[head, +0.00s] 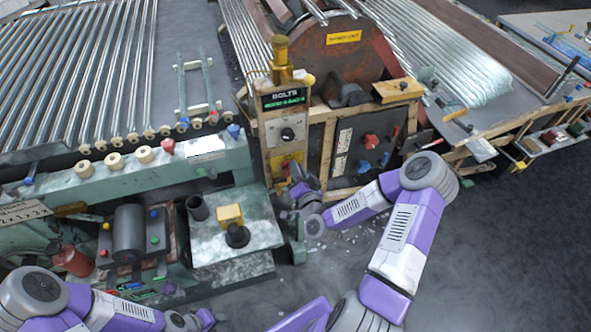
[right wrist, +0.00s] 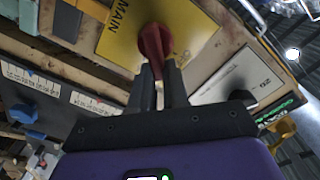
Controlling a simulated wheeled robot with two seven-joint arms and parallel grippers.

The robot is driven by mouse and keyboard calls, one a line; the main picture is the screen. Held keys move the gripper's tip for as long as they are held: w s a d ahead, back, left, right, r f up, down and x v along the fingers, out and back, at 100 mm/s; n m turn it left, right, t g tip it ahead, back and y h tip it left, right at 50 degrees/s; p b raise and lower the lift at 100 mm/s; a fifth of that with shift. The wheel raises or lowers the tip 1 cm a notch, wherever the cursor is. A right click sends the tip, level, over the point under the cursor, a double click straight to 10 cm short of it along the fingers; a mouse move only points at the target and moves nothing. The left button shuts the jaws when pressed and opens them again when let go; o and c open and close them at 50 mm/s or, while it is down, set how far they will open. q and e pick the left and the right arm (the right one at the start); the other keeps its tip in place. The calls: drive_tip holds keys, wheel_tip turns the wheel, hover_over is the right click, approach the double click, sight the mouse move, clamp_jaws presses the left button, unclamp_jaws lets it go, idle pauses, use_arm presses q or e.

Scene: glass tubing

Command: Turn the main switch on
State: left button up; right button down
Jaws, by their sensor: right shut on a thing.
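The main switch is a red knob (right wrist: 154,45) on a yellow plate (right wrist: 120,38) lettered MAIN in the right wrist view. My right gripper (right wrist: 157,72) is shut on the knob, with a dark finger on either side of it. In the head view the yellow plate (head: 291,158) is low on the front of the wooden panel, below the BOLTS display. My right gripper (head: 287,188) reaches up to it there and hides the knob. My left arm shows at the bottom left, but its fingers are not visible.
The BOLTS display (head: 284,99) and a white plate with a dark knob (head: 288,134) are above the yellow plate. A dark panel with red and blue knobs (head: 367,145) is to the right. A green machine bench (head: 110,180) stands left. Grey floor (head: 500,250) is open at right.

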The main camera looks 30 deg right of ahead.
drive_tip(key=shift+s+d+f+m, duration=0.1)
drive_tip(key=shift+f+m, duration=0.2)
drive_tip(key=shift+m, duration=1.15)
drive_tip(key=shift+w+d+f+m, duration=0.15)
drive_tip(key=shift+f+m, duration=0.2)
drive_tip(key=shift+m, duration=1.05)
drive_tip(key=shift+s+d+f+m, duration=0.15)
drive_tip(key=shift+f+m, duration=0.15)
drive_tip(key=shift+m, duration=1.15)
drive_tip(key=c, duration=1.1)
unclamp_jaws()
drive_tip(key=shift+s, duration=0.1)
drive_tip(key=p+v, duration=0.1)
drive_tip(key=v, duration=0.6)
drive_tip(key=shift+s+a, duration=0.1)
drive_tip(key=shift+s, duration=0.1)
